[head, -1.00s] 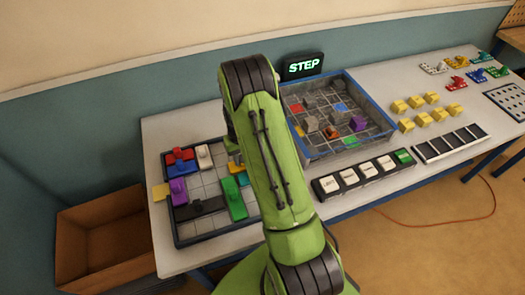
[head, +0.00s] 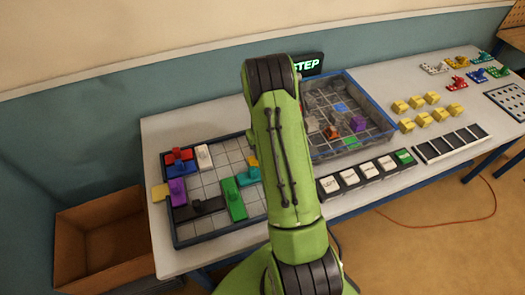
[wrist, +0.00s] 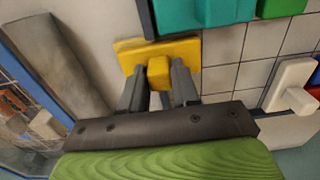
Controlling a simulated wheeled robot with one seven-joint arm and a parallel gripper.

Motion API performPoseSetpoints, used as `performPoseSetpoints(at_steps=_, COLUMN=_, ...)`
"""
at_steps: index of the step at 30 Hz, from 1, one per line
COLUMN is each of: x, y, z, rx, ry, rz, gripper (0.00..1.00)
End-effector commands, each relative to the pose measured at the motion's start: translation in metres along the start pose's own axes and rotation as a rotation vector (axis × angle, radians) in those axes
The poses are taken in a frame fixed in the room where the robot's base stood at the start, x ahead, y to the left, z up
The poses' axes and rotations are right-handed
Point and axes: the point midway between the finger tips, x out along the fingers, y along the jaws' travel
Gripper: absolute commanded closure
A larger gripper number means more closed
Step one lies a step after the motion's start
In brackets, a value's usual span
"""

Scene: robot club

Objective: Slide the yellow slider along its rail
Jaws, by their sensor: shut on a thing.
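The yellow slider (wrist: 183,50) is a flat yellow plate with a block-shaped knob, seen at the top centre of the wrist view. My gripper (wrist: 158,75) is shut on its knob, with one dark finger at each side. Part of the plate reaches past the end of the board's dark rim. In the head view the yellow slider (head: 253,161) shows as a small patch beside my arm, by the teal piece (head: 251,174). My arm hides my gripper and the rest of the slider there.
The dark-rimmed board (head: 176,236) also holds green (head: 233,200), purple, black, blue, red and white (head: 203,155) pieces. A blue-rimmed bin (head: 375,105) stands close on the right. Bare board squares lie between the white and teal pieces.

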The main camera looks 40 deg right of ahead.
Motion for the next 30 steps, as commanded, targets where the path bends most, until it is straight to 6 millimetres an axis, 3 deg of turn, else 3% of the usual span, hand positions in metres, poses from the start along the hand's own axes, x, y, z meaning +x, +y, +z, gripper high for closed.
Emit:
performPoseSetpoints(at_steps=4, x=0.0, y=0.0, z=0.0, rx=-0.001, ry=0.0, rz=0.0, gripper=0.94)
performPoseSetpoints(at_steps=5, x=0.0, y=0.0, z=0.0, rx=-0.001, ry=0.0, rz=0.0, gripper=0.65)
performPoseSetpoints(at_steps=6, x=0.0, y=0.0, z=0.0, rx=-0.001, ry=0.0, rz=0.0, gripper=0.64)
performPoseSetpoints(at_steps=16, x=-0.006, y=0.0, z=0.0, rx=-0.001, ry=0.001, rz=0.0, gripper=0.64)
performPoseSetpoints(at_steps=30, x=-0.061, y=0.0, z=0.0, rx=-0.001, ry=0.001, rz=0.0, gripper=0.64)
